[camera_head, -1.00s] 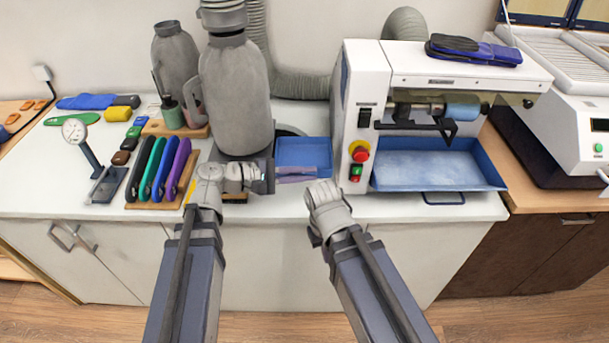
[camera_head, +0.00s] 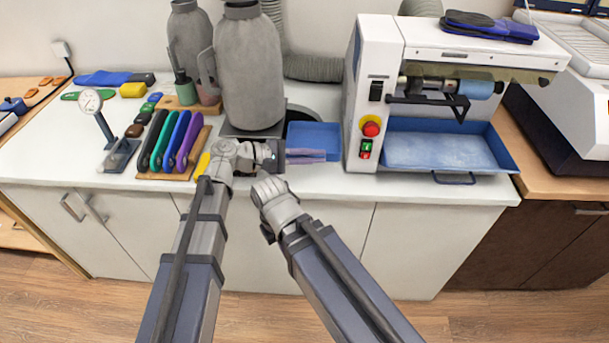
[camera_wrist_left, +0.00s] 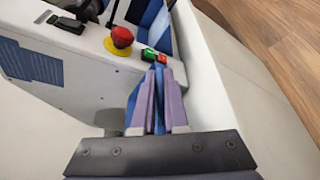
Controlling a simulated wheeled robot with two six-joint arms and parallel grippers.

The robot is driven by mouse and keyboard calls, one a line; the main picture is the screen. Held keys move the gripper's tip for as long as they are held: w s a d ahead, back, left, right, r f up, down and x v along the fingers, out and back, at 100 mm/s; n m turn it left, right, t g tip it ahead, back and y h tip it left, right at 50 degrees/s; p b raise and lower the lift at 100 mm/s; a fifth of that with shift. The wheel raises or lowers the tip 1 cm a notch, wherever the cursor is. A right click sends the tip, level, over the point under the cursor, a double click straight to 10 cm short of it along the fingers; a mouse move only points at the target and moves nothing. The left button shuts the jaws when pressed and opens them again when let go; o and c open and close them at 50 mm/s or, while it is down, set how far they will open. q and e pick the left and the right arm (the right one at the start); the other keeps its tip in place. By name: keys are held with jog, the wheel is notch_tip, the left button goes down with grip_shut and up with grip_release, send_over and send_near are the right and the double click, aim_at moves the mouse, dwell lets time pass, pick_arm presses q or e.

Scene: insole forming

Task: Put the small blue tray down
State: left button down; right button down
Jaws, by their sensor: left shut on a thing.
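The small blue tray (camera_head: 313,136) is on or just above the white worktop, between the grey bottle and the white grinding machine; I cannot tell whether it touches the worktop. My left gripper (camera_head: 303,156) reaches in from the left, its purple-grey fingers shut on the tray's near edge. In the left wrist view, the left gripper (camera_wrist_left: 158,112) has a strip of blue between its fingers; most of the tray is hidden there. My right arm is low in front of the worktop's front edge, away from the tray, and its fingers cannot be made out.
The grinding machine (camera_head: 377,65) with a larger blue tray (camera_head: 440,152) stands close to the right. A large grey bottle (camera_head: 250,75) stands behind my left wrist. A rack of coloured handled tools (camera_head: 172,140) and a dial gauge (camera_head: 90,101) are left.

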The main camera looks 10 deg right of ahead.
pick_arm(q)
jog(key=shift+f+b, duration=5)
jog(key=shift+f, duration=0.05)
jog(key=shift+r, duration=0.1)
jog(key=c, duration=1.4)
grip_release()
jog(key=o, duration=0.5)
jog(key=shift+c, duration=0.2)
jog(key=p+v, duration=0.3)
jog(key=v, duration=0.9)
